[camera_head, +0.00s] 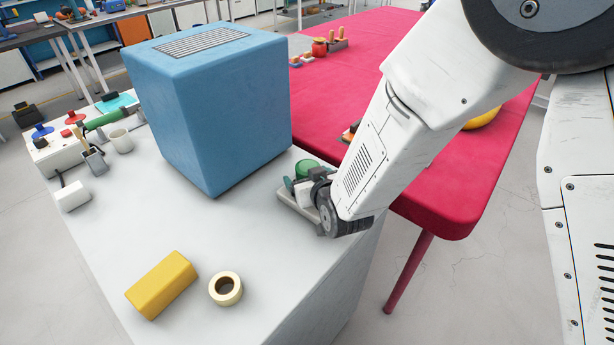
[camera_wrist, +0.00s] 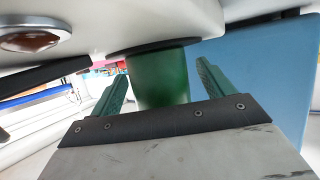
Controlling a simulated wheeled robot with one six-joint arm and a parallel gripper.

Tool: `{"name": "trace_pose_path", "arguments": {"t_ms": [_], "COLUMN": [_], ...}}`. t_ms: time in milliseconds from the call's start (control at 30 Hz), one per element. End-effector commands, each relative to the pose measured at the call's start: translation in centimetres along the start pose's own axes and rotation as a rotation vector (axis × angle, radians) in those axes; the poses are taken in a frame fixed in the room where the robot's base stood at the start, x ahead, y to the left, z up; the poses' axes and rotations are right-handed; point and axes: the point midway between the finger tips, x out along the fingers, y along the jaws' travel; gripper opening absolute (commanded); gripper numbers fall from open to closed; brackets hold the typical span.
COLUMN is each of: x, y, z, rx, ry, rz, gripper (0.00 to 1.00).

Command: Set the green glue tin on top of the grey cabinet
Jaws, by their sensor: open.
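The green tin (camera_head: 306,168) stands on the pale grey worktop, close to the front right corner of a blue box, partly hidden by my arm. My gripper (camera_head: 296,182) is at the tin, low over the worktop. In the wrist view the tin (camera_wrist: 158,88) is between my two green fingers, with visible gaps on both sides; a dark rim shows at its end. The gripper is open and holds nothing. I cannot single out a separate grey cabinet; the pale grey block (camera_head: 230,235) under these things is the nearest match.
The blue box (camera_head: 235,110) with a top grille stands beside the tin. A yellow block (camera_head: 161,285) and a tape roll (camera_head: 237,289) lie in front. A cup (camera_head: 121,141) and tools are at the left. A red table (camera_head: 440,195) adjoins at right. The front worktop is mostly clear.

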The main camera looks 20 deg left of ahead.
Motion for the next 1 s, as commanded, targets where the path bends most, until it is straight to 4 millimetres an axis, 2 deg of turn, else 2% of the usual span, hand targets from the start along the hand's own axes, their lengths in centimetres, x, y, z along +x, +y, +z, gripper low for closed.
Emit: {"name": "trace_pose_path", "arguments": {"t_ms": [167,300,400,733,1000], "x": [0.0,0.0,0.0,-0.1,-0.9], "y": [0.0,0.0,0.0,0.0,0.3], "z": [0.0,0.0,0.0,-0.3,-2.1], "rx": [0.0,0.0,0.0,0.0,0.002], "ry": [0.0,0.0,-0.001,0.002,0.004], "rz": [0.0,0.0,0.0,0.0,0.002], "gripper": [0.81,0.42,0.18,0.18,0.18]}}
